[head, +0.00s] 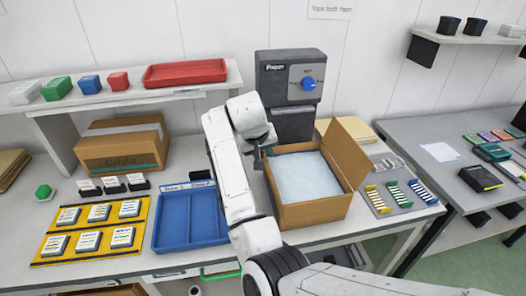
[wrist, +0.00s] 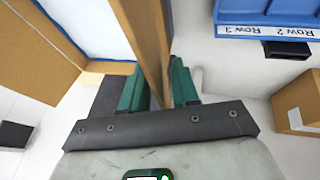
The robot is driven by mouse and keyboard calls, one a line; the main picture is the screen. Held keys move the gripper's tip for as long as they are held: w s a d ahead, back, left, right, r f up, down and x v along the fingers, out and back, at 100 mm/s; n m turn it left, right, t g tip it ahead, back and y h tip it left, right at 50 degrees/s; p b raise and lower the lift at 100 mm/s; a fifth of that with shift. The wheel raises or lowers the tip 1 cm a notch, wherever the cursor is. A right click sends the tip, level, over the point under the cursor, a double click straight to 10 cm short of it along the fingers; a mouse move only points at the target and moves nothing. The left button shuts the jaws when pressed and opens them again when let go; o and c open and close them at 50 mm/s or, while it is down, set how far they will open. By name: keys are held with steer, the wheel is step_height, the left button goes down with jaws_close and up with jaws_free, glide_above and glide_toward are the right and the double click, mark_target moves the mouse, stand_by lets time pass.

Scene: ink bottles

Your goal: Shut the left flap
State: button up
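The open cardboard box (head: 310,214) stands on the bench, filled with a pale, flat-looking content (head: 303,177). Its left flap (wrist: 152,35) stands up and shows as a narrow brown strip in the wrist view. My gripper (wrist: 160,80) has one green finger on each side of this flap. The fingers are close together and the flap fills the gap, so it looks shut on it. In the head view my arm hides part of the flap and the fingers. The right flap (head: 345,155) stands up, leaning outward.
A blue tray (head: 190,243) lies left of the box, with my arm beside it. A dark grey dispenser (head: 290,75) stands just behind the box. A rack of vials (head: 397,197) lies to the right. A closed carton (head: 122,145) stands at the back left.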

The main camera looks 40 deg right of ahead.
jaws_close()
stand_by(1.4)
